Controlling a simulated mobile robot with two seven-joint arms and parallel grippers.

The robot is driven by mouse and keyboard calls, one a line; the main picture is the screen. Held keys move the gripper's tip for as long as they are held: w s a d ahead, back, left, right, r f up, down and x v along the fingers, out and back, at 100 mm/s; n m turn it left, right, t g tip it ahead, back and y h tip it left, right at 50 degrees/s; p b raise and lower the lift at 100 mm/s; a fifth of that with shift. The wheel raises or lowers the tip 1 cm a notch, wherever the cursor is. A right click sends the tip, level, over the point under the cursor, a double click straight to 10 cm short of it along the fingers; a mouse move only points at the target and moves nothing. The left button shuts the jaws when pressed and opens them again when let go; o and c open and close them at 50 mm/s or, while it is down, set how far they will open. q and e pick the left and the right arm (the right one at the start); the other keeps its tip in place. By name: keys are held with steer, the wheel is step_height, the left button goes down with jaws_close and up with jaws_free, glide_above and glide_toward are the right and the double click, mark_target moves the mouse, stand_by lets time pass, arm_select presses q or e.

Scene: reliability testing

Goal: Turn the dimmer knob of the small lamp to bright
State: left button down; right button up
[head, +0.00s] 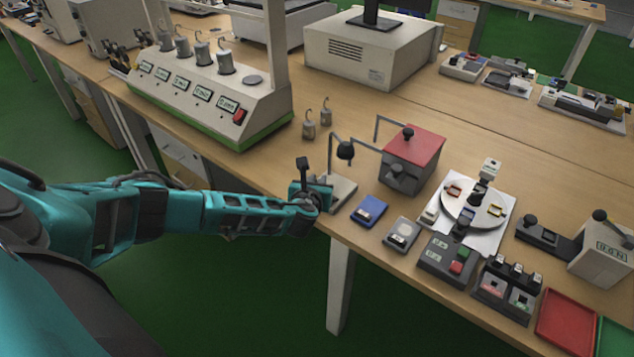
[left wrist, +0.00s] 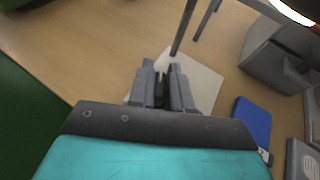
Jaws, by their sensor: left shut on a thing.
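The small lamp's pale base (head: 343,191) stands at the table's front edge, with a thin pole and a dark shade (head: 345,150). In the left wrist view, the base (left wrist: 205,84) lies under and beyond my fingers, and a bright white glow with a warm rim (left wrist: 297,10) shows at the top right corner. My left gripper (head: 324,190) is at the base's left side. In the left wrist view its fingers (left wrist: 167,80) are close together over the base, shut on the dimmer knob, which they mostly hide. My right gripper is not in view.
A blue box (head: 369,211) and a grey box (head: 401,233) lie right of the lamp. A grey case with a red lid (head: 414,155) stands behind them. Two hook weights (head: 309,129) stand behind the lamp. The large console (head: 210,95) is at the left.

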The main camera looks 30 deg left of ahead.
arm_select(q)
steer(key=n+g+y, duration=0.2)
steer(key=n+y, duration=0.2)
steer(key=shift+d+f+g, duration=0.1)
steer(key=shift+g, duration=0.2)
steer(key=n+g+y+b, duration=0.1)
steer(key=n+g+y, duration=0.1)
steer(key=shift+f+n, duration=0.1)
steer(key=shift+n, duration=0.2)
steer(key=n+g+y+b, duration=0.1)
steer(key=n+g+b, duration=0.1)
steer(key=n+g, duration=0.1)
steer(key=shift+y+b, duration=0.3)
steer(key=shift+s+n+g+y+b, duration=0.1)
steer(key=shift+n+g+y+b, duration=0.2)
steer(key=shift+n+g+b, duration=0.75)
steer(key=shift+g, duration=0.25)
steer(key=c, duration=1.1)
jaws_free()
steer(key=shift+c, duration=0.2)
steer(key=shift+r, duration=0.2)
